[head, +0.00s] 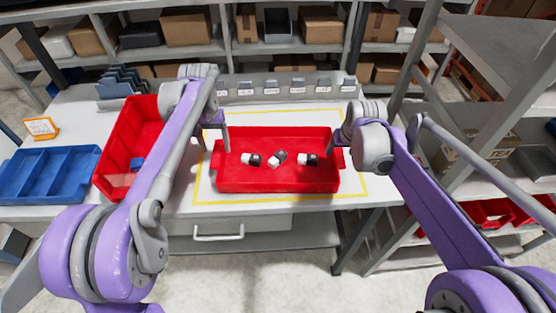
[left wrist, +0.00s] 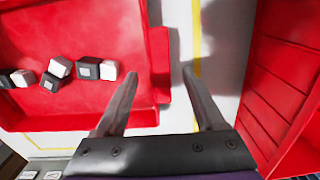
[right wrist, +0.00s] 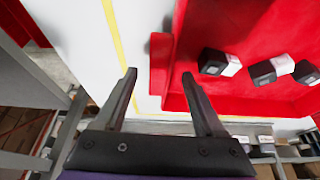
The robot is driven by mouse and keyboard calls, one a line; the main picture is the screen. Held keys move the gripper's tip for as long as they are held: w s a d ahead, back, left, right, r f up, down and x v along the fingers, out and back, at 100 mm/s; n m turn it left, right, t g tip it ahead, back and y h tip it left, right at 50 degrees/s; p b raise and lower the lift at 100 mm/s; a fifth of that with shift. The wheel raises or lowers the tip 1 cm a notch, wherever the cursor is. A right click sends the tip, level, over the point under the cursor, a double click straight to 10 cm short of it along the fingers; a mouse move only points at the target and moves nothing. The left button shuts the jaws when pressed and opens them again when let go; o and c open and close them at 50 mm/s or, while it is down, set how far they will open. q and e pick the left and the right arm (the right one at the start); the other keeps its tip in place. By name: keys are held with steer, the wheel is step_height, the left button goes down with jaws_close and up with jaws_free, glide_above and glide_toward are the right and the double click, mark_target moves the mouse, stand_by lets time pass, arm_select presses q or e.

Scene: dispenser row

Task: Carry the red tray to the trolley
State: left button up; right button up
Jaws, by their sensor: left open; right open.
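The red tray (head: 278,181) lies flat on the white table inside a yellow outline, with three black-and-white blocks (head: 278,158) in it. My left gripper (head: 214,141) is open at the tray's left end. In the left wrist view its fingers (left wrist: 160,84) point to either side of the tray's end tab (left wrist: 162,65). My right gripper (head: 342,146) is open at the right end. In the right wrist view its fingers (right wrist: 160,84) point to either side of the other end tab (right wrist: 158,62). Neither holds anything. I cannot make out a trolley.
A red divided bin (head: 116,140) stands close left of the tray, and a blue divided bin (head: 48,173) lies further left. A grey dispenser row (head: 280,90) runs along the table's back. Metal shelving stands behind and at right, with red bins (head: 490,212) on a low shelf.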

mark_target(217, 152)
arm_select(q)
steer(key=shift+f, duration=1.75)
arm_select(e)
steer(key=shift+x, duration=1.75)
arm_select(q)
jaws_close()
arm_select(e)
steer(key=shift+s, duration=0.1)
jaws_close()
